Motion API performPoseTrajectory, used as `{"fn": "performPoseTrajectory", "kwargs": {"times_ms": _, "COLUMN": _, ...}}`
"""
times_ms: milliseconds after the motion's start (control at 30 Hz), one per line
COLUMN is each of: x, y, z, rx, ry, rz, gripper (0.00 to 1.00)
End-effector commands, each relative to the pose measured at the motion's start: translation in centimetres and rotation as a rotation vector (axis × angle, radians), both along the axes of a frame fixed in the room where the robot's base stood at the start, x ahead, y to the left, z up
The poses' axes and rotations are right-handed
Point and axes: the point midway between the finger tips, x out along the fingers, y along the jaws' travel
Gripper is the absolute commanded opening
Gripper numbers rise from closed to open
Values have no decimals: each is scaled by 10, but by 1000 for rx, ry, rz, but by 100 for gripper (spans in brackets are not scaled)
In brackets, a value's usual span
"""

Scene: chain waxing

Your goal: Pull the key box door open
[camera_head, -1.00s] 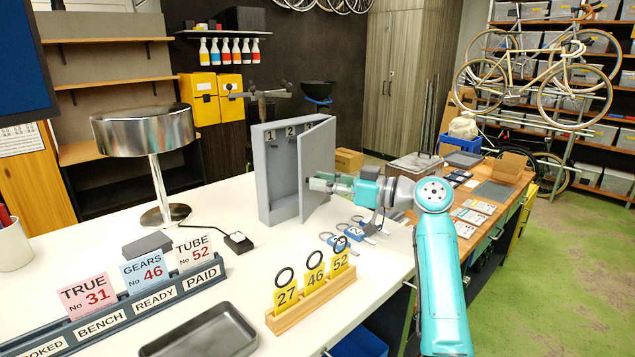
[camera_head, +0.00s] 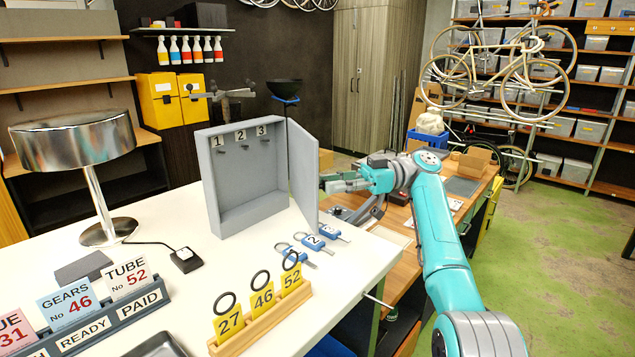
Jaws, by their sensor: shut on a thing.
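The grey key box (camera_head: 240,177) stands upright on the white table, with hooks under the labels 1, 2 and 3 inside it. Its door (camera_head: 302,172) is hinged on the right side and stands wide open, so the inside shows. My gripper (camera_head: 330,184) is at the outer face of the door, on its right side, and is shut on the door's handle. The handle itself is hidden by the door and the fingers. Several blue-tagged keys (camera_head: 312,241) lie on the table in front of the box.
A wooden rack (camera_head: 262,318) with yellow tags 27, 46 and 52 stands in front of the keys. A chrome lamp (camera_head: 75,140) and a small black switch box (camera_head: 186,259) are to the left. A card holder (camera_head: 110,318) is at the lower left. A wooden bench (camera_head: 400,262) lies beyond the table.

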Motion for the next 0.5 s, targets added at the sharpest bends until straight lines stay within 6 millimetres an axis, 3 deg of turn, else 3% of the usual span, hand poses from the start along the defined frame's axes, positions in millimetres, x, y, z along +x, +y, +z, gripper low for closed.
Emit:
{"fn": "performPoseTrajectory", "kwargs": {"times_ms": 467, "x": -2, "y": -6, "z": -2, "rx": -2, "ry": 2, "rz": 9, "gripper": 0}}
{"fn": "performPoseTrajectory", "kwargs": {"times_ms": 500, "x": -2, "y": -6, "z": -2, "rx": -2, "ry": 3, "rz": 9, "gripper": 36}}
